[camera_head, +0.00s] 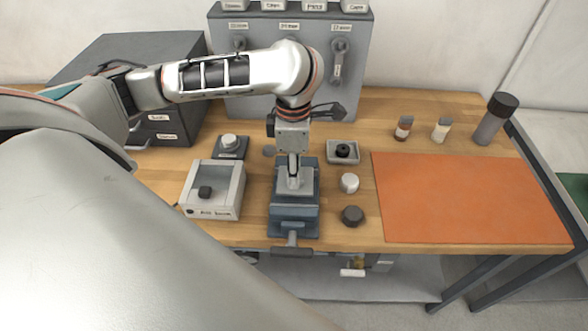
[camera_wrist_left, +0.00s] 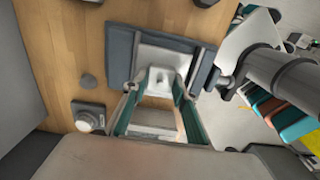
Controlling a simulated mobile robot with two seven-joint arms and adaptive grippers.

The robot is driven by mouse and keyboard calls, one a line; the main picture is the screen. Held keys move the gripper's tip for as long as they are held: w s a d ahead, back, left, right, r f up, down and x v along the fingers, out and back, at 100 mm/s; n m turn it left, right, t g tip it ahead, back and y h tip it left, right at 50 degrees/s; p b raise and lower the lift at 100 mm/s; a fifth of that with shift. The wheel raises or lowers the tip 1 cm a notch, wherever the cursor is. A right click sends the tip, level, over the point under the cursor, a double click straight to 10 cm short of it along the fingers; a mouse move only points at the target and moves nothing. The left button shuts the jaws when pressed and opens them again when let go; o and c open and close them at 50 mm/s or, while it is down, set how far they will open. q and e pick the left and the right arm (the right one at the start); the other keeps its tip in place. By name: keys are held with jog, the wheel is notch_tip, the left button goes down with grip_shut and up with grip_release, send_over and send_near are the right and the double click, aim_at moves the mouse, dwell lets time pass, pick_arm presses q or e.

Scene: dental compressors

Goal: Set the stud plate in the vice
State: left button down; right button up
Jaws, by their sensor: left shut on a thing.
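The blue-grey vice (camera_head: 293,222) stands at the table's front edge with its handle toward me. The stud plate (camera_head: 296,184), a light grey plate, is at the vice's jaws. My left gripper (camera_head: 294,178) points down from above and is shut on the plate's stud. In the left wrist view the plate (camera_wrist_left: 148,52) shows a raised block near the fingertips of my left gripper (camera_wrist_left: 158,88), over the vice (camera_wrist_left: 120,58). I cannot tell whether the plate rests fully down between the jaws. My right gripper is not in view.
Left of the vice is a grey open-topped box (camera_head: 222,205) with a dark knob inside. Right of it are a white cylinder (camera_head: 349,183), a dark knob (camera_head: 353,215) and a small tray (camera_head: 332,154). An orange mat (camera_head: 470,198) lies clear at right.

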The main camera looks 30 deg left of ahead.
pick_arm(q)
jog(key=shift+f, duration=1.55)
dwell(1.8)
jog(key=c, duration=1.2)
grip_release()
jog(key=shift+o, duration=0.2)
jog(key=shift+r, duration=0.1)
jog(key=shift+r, duration=3.4)
